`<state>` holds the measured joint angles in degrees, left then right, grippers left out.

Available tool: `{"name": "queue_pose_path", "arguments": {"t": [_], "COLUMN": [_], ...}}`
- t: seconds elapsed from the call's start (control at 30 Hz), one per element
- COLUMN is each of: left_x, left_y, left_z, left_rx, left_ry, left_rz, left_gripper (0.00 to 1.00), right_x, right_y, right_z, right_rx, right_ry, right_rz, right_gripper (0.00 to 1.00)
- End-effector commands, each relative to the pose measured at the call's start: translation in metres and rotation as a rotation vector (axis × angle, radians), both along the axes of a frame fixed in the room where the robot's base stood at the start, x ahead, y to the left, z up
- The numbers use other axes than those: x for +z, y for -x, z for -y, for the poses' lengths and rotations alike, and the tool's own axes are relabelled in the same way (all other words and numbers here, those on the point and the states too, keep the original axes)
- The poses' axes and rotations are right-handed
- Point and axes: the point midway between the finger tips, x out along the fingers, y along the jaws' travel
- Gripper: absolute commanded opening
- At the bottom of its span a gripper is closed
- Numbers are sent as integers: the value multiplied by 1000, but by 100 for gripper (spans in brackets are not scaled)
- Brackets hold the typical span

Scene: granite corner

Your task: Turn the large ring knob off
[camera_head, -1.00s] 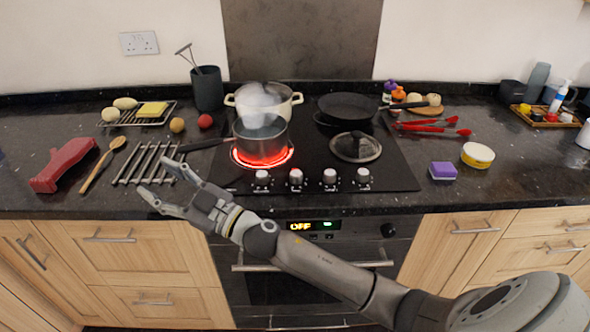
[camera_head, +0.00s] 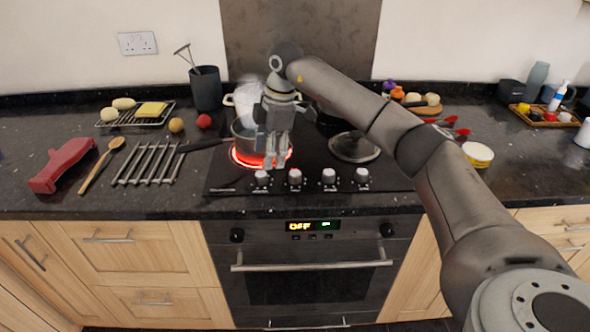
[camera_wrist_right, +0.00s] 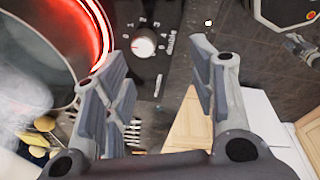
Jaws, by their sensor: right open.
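The black hob (camera_head: 400,183) has a row of several silver knobs along its front edge, including the leftmost knob (camera_head: 262,177) and the second knob (camera_head: 295,177). I cannot tell which is the large ring knob. The front-left ring (camera_head: 240,157) glows red under a steel pot (camera_head: 243,130). My right gripper (camera_head: 275,165) points down over the front of this ring, just behind the two left knobs. In the right wrist view the gripper (camera_wrist_right: 160,58) is open and empty, with one knob (camera_wrist_right: 143,46) showing between its fingers. My left gripper is not in view.
A cream pot (camera_head: 238,98) steams behind the steel pot. The pot's dark handle (camera_head: 200,145) extends left. A glass lid (camera_head: 355,147) lies on the front right of the hob. The oven handle (camera_head: 310,266) is below the counter edge.

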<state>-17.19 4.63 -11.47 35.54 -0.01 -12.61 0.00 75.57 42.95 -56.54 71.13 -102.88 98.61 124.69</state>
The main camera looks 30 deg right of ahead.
Motion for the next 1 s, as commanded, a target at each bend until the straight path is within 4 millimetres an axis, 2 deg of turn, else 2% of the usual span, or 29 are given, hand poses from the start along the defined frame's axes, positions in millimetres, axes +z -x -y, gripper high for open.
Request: {"name": "queue_pose_path", "arguments": {"t": [0.03,0.1,0.2,0.3,0.47,0.8,1.0], "left_x": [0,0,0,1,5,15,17], "left_y": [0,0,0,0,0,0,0], "left_z": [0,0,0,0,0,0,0], "left_rx": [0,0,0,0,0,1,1], "left_ry": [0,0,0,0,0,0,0], "left_rz": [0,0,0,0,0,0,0], "left_gripper": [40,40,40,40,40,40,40], "right_x": [11,20,27,24,2,-59,-77], "right_y": [3,9,15,17,17,14,13], "right_z": [22,43,59,64,64,64,64], "right_rx": [-66,-134,-192,-209,-206,-203,-203], "right_ry": [52,104,145,158,156,154,152], "right_rz": [-25,-55,-81,-90,-93,-90,-89], "right_gripper": [52,52,52,52,52,52,52]}}
